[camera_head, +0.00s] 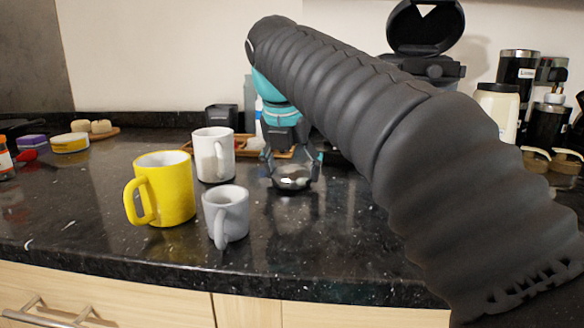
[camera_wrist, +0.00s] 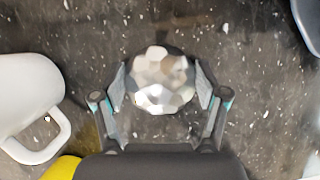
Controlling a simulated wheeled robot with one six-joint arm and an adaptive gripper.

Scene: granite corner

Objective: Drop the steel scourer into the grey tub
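The steel scourer, a shiny faceted ball (camera_wrist: 162,80), sits between the two fingers of my gripper (camera_wrist: 161,88) in the wrist view. In the head view the scourer (camera_head: 292,180) is low at the dark counter, between the fingertips (camera_head: 292,176). The fingers are spread wide, one on each side and very close to it. I cannot tell whether both pads press on it. A blue-grey curved rim (camera_wrist: 311,22), perhaps the grey tub, shows at the upper right of the wrist view. No grey tub is clear in the head view, where my arm hides much of the right side.
A yellow mug (camera_head: 165,190), a white mug (camera_head: 213,156) and a grey mug (camera_head: 226,217) stand left of my gripper. A wooden tray (camera_head: 284,153) lies behind. Canisters (camera_head: 497,108) stand at the back right. The front counter strip right of the grey mug is clear.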

